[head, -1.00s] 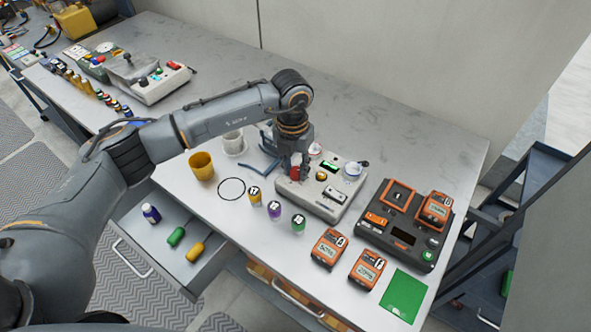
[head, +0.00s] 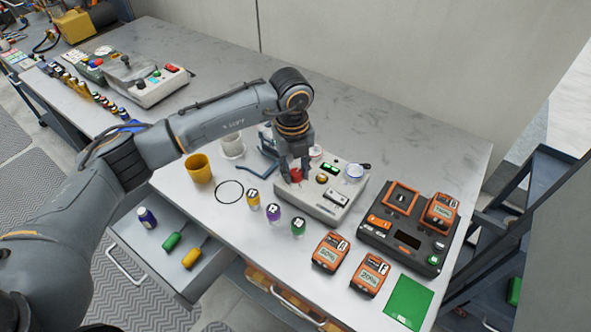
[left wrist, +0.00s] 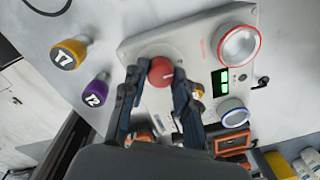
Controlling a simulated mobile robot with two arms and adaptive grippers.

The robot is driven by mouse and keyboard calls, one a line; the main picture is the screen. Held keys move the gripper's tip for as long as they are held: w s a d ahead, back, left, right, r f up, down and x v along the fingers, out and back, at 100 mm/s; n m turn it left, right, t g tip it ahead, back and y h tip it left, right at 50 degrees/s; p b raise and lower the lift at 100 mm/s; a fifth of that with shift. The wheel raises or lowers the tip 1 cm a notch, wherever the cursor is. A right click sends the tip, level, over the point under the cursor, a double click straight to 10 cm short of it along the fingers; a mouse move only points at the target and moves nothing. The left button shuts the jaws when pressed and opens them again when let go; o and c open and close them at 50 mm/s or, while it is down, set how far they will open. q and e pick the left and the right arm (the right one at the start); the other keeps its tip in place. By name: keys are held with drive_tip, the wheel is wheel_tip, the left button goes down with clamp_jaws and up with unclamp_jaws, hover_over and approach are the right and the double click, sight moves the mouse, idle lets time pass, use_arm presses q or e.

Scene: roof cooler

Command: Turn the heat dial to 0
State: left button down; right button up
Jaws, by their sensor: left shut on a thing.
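The grey-white control box (head: 333,214) stands on the table beyond the numbered bottles. Its red dial (left wrist: 161,71) has a white pointer line and sits between the fingers of my left gripper (left wrist: 159,84). In the head view the red dial (head: 296,175) is partly hidden by my left gripper (head: 294,168), which comes down on it from above. The gripper is shut on the dial. The box also carries a red-ringed dial (left wrist: 239,45), a blue-ringed dial (left wrist: 233,113) and a lit green display (left wrist: 220,82). Scale marks around the red dial are too small to read. My right gripper is not in view.
Yellow-, purple- and green-capped bottles (head: 273,212) stand in front of the box. A yellow cup (head: 199,168) and a white mug (head: 232,145) stand to the left. A black-and-orange charger (head: 409,235) is to the right. An open drawer (head: 170,262) juts out in front.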

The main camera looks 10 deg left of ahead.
sight(294, 174)
use_arm(q)
drive_tip(key=shift+n, duration=0.4)
drive_tip(key=c, duration=1)
unclamp_jaws()
drive_tip(key=r, duration=1.2)
drive_tip(key=shift+s+a, duration=0.15)
drive_tip(key=shift+a, duration=0.05)
